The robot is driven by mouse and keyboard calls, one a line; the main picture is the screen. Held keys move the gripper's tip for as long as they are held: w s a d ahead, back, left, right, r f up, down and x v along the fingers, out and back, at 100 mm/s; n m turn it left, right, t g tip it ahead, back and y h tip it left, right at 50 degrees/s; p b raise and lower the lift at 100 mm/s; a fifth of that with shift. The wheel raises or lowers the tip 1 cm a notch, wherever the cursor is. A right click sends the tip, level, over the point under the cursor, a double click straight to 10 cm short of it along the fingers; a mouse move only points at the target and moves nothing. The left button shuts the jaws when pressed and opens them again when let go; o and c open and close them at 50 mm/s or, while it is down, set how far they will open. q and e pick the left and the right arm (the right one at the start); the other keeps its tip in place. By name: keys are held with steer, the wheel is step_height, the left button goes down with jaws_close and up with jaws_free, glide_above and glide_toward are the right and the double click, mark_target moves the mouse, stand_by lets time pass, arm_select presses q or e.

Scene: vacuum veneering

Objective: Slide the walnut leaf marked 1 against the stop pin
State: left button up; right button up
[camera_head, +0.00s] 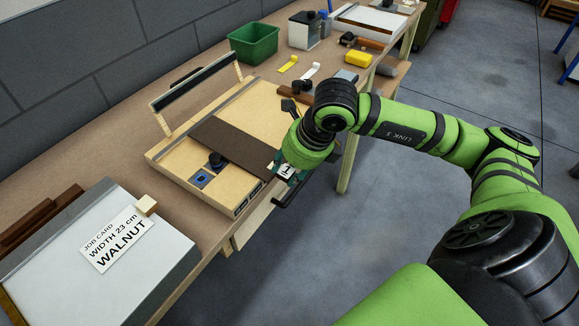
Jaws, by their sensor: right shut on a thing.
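The dark brown walnut leaf (228,143) lies across the pale wooden bed of the veneering press (176,162). A white label with a 1 (285,171) shows at its near right end, beside my gripper. My right gripper (286,186) is at that end, over the bed's right edge, and is shut on the leaf; my own wrist hides part of the hold. A black knob (216,160) and a blue fitting (201,179) are on the bed left of the leaf. I cannot make out the stop pin for certain. My left gripper is not in view.
The press's raised frame (196,82) stands behind the bed. A job card (116,241) reading width 23 cm, walnut, lies on a pale board at the lower left. A green bin (253,43) and yellow pieces stand farther back on the bench.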

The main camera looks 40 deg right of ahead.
steer(key=shift+b, duration=0.3)
steer(key=shift+a, duration=0.2)
stand_by(0.6)
steer(key=o, duration=1.2)
steer(key=shift+s+r, duration=0.1)
steer(key=shift+r, duration=0.05)
steer(key=v, duration=1.1)
steer(key=shift+r, duration=0.35)
steer(key=shift+s+d, duration=0.1)
steer(key=shift+s, duration=0.05)
